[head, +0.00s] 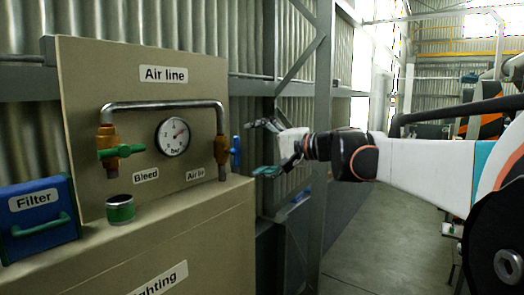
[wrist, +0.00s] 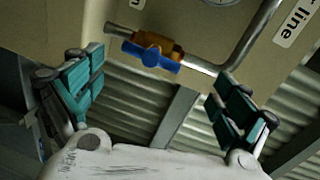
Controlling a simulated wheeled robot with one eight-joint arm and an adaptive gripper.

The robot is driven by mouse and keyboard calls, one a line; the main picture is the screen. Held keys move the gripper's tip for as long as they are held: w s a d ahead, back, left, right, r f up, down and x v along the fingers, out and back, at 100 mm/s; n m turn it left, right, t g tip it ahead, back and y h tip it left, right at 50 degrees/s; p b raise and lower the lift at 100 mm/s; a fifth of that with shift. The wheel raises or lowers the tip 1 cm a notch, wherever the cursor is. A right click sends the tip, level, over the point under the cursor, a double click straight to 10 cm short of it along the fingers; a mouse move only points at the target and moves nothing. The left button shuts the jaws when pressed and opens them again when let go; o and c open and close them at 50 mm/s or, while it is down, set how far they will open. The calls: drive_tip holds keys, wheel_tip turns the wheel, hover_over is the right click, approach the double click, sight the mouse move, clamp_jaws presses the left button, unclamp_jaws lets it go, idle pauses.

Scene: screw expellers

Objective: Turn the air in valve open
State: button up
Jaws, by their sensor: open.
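The air in valve has a brass body (head: 222,151) and a blue handle (head: 237,152), at the right end of the pipe on the beige panel, by the "Air in" label (head: 195,174). The handle looks upright, roughly along the pipe. In the wrist view the blue handle (wrist: 151,57) lies ahead, near the top, roughly parallel to the pipe. My gripper (head: 257,148) is open and empty, just right of the handle and apart from it. In the wrist view its two teal-padded fingers (wrist: 160,95) are spread wide, with the handle beyond and between them.
A bleed valve with a green handle (head: 121,151) is at the left of the pipe, above a green cup (head: 120,209). A pressure gauge (head: 173,136) sits between the valves. A blue filter box (head: 38,218) is at far left. A steel post (head: 322,110) stands behind my gripper.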

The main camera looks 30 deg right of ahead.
drive_tip(key=f+v, duration=0.1)
drive_tip(key=v, duration=0.7)
drive_tip(key=shift+s+p, duration=0.3)
drive_tip(key=shift+p, duration=0.1)
drive_tip(key=shift+f, duration=0.1)
idle(0.4)
drive_tip(key=shift+a, duration=0.15)
